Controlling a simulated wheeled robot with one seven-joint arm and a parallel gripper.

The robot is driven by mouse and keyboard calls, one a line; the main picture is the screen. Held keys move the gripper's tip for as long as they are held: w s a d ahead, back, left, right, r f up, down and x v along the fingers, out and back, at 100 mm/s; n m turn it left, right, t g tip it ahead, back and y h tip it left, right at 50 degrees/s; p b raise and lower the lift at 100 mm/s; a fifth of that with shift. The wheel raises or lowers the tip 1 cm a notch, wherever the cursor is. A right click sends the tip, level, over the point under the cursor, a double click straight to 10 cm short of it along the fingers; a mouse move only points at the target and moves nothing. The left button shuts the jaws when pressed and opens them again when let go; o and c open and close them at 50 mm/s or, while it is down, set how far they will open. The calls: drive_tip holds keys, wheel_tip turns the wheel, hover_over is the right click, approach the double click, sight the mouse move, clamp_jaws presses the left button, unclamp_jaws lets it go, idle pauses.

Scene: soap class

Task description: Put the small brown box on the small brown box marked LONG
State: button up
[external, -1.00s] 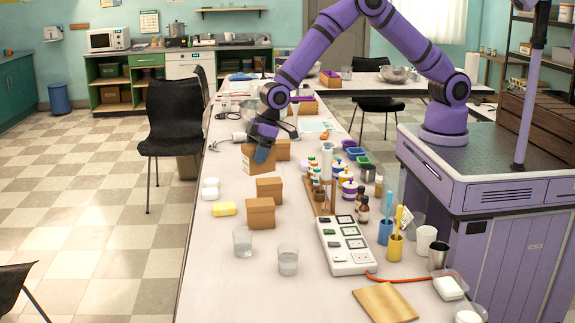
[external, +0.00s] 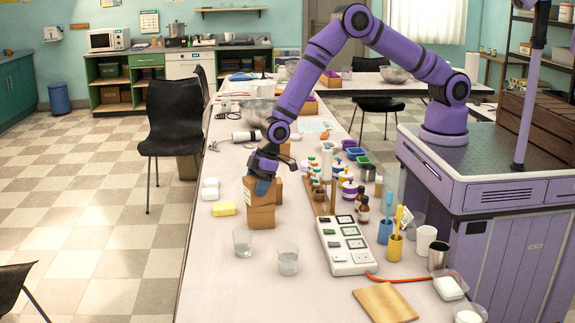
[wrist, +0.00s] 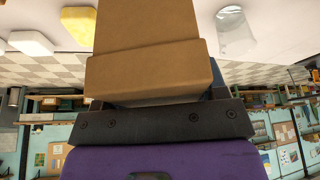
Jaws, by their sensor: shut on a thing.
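My gripper (external: 264,180) is shut on a small brown box (external: 257,196), gripping it from above. In the external view the held box lines up directly above another small brown box (external: 261,217) on the table. I cannot tell whether the two touch. The wrist view shows brown box surfaces (wrist: 150,70) close in front of the gripper. More brown boxes stand behind the held one, one partly hidden (external: 279,190) and one farther back (external: 283,150). No LONG marking can be read.
A yellow sponge (external: 224,209) and white soap pieces (external: 210,187) lie to the left. Two clear glasses (external: 242,243) (external: 288,262) stand in front. A wooden rack with bottles (external: 322,196) and a white power strip (external: 345,245) are to the right.

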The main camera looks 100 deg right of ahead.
drive_tip(key=shift+f, duration=0.1)
drive_tip(key=o, duration=1.1)
drive_tip(key=shift+c, duration=0.2)
